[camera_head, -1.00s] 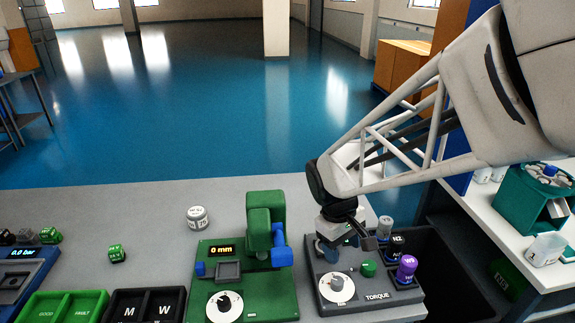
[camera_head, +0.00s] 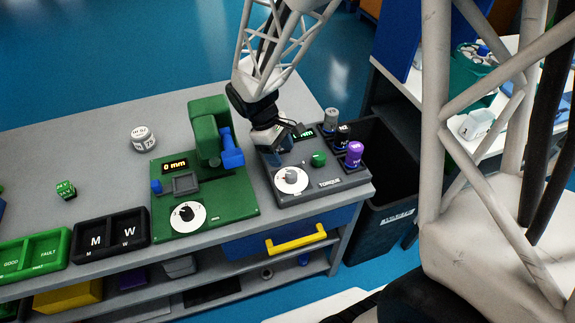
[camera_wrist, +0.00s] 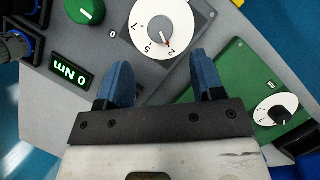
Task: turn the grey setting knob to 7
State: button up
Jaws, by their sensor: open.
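The grey setting knob (camera_head: 291,175) sits on a white numbered dial (camera_head: 283,187) on the dark grey torque device (camera_head: 321,194). My gripper (camera_head: 279,150) is over the back left part of the device, behind the knob. In the wrist view my gripper (camera_wrist: 160,62) has its blue fingers apart with nothing between them, and the knob lies beyond the tips.
A green device (camera_head: 232,198) with a black knob (camera_head: 186,212) stands to the left.

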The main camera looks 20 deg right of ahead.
aim_at(291, 174)
jog(key=shift+f, duration=0.1)
jog(key=shift+x, duration=3.85)
jog(key=c, duration=0.9)
